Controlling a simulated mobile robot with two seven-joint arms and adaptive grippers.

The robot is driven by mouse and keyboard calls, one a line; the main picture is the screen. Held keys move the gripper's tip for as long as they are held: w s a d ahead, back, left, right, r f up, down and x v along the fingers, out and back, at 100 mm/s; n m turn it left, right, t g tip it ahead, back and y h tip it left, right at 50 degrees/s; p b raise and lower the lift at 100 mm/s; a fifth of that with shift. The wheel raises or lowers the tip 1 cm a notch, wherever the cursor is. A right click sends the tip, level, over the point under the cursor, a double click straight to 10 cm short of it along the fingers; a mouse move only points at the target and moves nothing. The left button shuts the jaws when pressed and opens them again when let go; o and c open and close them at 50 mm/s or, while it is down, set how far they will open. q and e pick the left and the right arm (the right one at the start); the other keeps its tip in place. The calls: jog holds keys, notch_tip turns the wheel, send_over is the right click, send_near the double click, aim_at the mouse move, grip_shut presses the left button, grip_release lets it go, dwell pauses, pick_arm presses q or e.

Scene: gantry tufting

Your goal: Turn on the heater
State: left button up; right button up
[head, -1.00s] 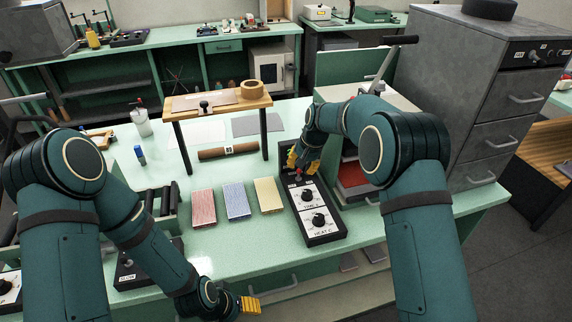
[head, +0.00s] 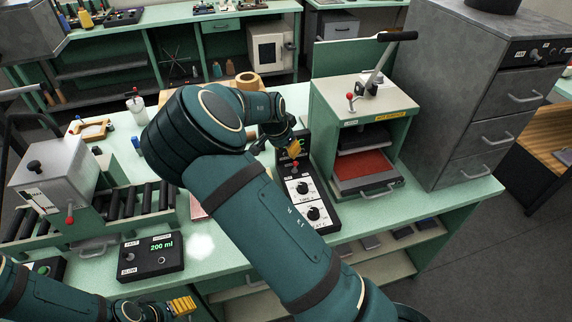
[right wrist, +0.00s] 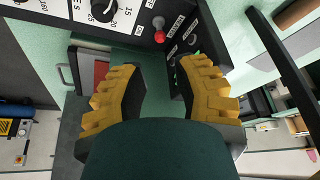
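The black control box (head: 322,227) with white dial panels stands on the green table beside the heat press (head: 374,117), which has a red pad and a lever. A small red-tipped switch (right wrist: 158,36) on the box shows at the top of the right wrist view, with labels around it. I cannot tell its setting. My right gripper (head: 294,149) is at the far end of the box. In the right wrist view its yellow fingers (right wrist: 160,82) are apart with nothing between them, near the switch. My left gripper (head: 182,306) is low at the front left, away from the box.
A roller machine (head: 52,172) and a small box reading 200 ml (head: 150,256) stand on the left. A grey drawer cabinet (head: 470,95) stands right of the press. My right arm covers much of the table's middle.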

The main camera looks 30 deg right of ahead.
aim_at(294, 163)
jog(key=x, duration=1.3)
jog(key=shift+b, duration=0.4)
jog(key=shift+r, duration=0.1)
